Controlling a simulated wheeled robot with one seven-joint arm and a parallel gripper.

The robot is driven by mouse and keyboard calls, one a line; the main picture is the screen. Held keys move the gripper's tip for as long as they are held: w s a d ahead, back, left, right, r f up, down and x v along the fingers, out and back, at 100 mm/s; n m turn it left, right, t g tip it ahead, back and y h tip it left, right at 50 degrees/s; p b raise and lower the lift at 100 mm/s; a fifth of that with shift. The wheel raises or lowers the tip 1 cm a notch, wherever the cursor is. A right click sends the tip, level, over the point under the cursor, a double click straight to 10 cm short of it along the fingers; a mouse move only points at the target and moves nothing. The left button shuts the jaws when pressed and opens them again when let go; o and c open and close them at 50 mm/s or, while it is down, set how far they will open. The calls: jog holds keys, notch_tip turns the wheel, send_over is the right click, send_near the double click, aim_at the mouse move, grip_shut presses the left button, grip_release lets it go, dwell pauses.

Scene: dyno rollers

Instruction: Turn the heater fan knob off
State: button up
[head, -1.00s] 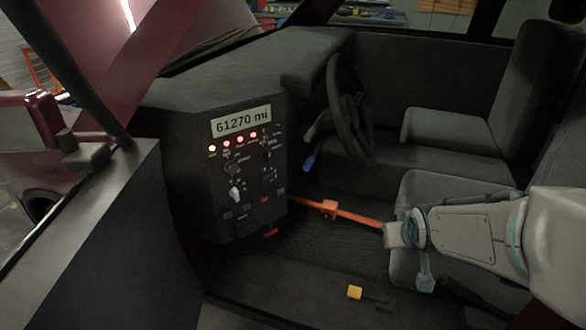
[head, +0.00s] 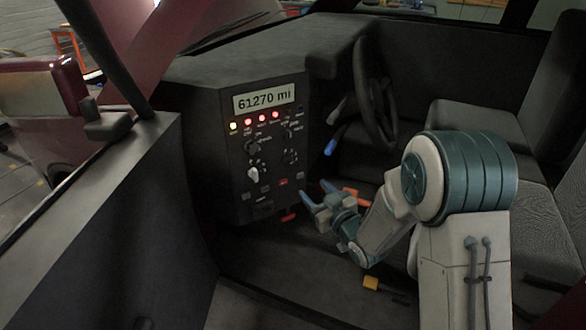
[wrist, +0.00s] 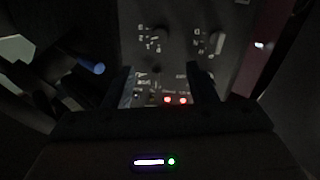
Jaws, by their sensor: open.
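The black dashboard console (head: 222,165) faces me at the left of centre in the head view, with a mileage display on top. It carries a pale knob (head: 252,174) at lower left and a dark knob (head: 251,146) above it, plus darker controls to the right. Labels are too small to read, so I cannot tell which is the heater fan knob. My gripper (head: 316,193) is open and empty, right of the console's lower part and apart from the pale knob. In the wrist view, my gripper's fingers (wrist: 165,84) frame the dim panel, and a knob (wrist: 160,42) shows beyond them.
The steering wheel (head: 375,98) and a blue-tipped lever (head: 335,138) are behind and right of the console. An orange bar (head: 357,191) is partly hidden by my arm. Seats (head: 480,130) fill the right. A yellow block (head: 370,283) lies on the floor.

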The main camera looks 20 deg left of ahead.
aim_at(289, 164)
jog(key=x, duration=1.3)
jog(key=c, duration=1)
